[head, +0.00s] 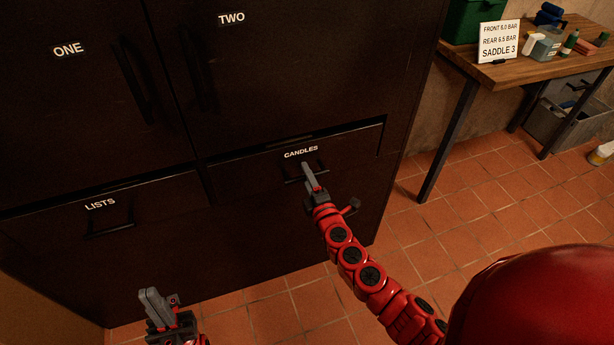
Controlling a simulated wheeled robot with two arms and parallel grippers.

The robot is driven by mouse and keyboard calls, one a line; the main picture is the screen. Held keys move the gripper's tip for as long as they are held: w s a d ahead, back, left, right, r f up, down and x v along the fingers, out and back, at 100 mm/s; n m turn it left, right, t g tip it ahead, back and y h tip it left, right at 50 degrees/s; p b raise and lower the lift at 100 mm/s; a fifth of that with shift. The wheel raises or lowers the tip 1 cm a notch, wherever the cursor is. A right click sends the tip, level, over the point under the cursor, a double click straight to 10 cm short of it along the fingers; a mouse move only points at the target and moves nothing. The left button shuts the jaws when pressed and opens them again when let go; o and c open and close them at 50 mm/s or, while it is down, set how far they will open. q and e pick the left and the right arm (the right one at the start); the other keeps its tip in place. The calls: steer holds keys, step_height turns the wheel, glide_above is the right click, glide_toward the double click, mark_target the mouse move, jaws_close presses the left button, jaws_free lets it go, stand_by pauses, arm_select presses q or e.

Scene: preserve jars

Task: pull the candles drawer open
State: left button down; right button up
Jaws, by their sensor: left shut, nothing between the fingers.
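The candles drawer (255,172) is a dark front with a white CANDLES label, low on the right side of the dark cabinet. Its front looks about flush; I cannot tell if there is a small gap. Its dark bar handle (292,181) sits below the label. My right gripper (308,172) is at this handle, with its grey fingers overlapping the handle's right part. Whether the fingers are closed around the bar is too small to tell. My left gripper (148,297) is shut and empty, low in the view, in front of the cabinet and away from the handles.
The lists drawer (50,222) with its own handle (110,228) is to the left. Doors ONE (85,100) and TWO (290,70) are above. A wooden table (540,70) with a sign (498,42) and bottles stands at right. The tiled floor (470,215) before it is largely clear.

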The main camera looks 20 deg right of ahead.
jaws_close()
stand_by(1.3)
